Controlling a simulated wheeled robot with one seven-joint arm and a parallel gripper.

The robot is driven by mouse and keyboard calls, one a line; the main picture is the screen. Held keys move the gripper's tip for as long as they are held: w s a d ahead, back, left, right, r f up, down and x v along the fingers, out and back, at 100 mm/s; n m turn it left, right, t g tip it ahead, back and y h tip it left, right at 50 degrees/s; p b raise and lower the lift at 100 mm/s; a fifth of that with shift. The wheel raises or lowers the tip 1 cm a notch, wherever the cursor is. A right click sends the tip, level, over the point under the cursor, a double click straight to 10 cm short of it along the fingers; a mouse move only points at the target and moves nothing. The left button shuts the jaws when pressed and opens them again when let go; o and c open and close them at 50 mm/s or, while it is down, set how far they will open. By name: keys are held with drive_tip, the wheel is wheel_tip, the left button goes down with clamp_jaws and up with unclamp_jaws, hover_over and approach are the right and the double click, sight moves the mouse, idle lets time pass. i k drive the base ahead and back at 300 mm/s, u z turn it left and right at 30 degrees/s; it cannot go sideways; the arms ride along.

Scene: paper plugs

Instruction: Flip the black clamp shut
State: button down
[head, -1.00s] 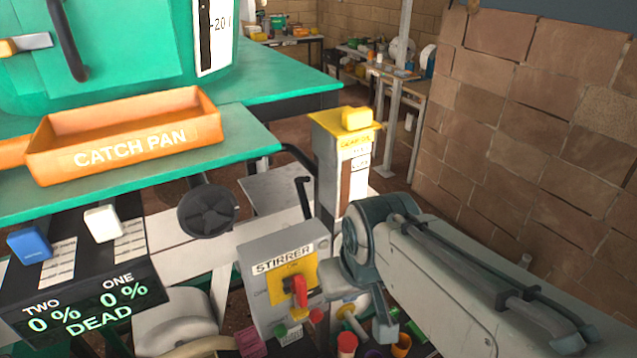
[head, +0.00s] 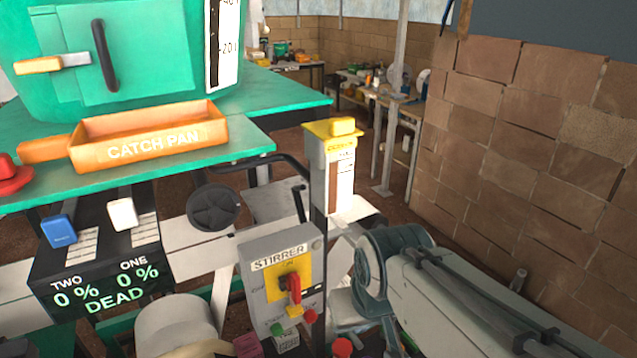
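I cannot make out for sure which part is the black clamp. A black curved bar (head: 105,55) stands on the front panel of the green tank (head: 160,50) at upper left. A latch with an orange grip (head: 38,65) lies beside it, its metal end close to the bar. A thin black bent lever (head: 299,203) stands by the post in the middle. My arm (head: 440,300) reaches in from the lower right, well apart from the tank. My gripper's fingers do not show; the arm's end runs out of the bottom of the picture.
An orange catch pan (head: 150,140) sits on the green table (head: 235,145). Below are a black round knob (head: 213,207), a two-switch panel (head: 100,265) and a grey stirrer box (head: 262,290) with a red switch. A post with a yellow top (head: 322,160) stands mid-picture. A brick wall (head: 540,150) bounds the right.

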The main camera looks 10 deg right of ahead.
sight(296, 190)
drive_tip(key=z, duration=2.15)
drive_tip(key=i, duration=1.75)
drive_tip(key=u, duration=2.85)
drive_tip(key=i, duration=0.5)
drive_tip(key=u, duration=0.1)
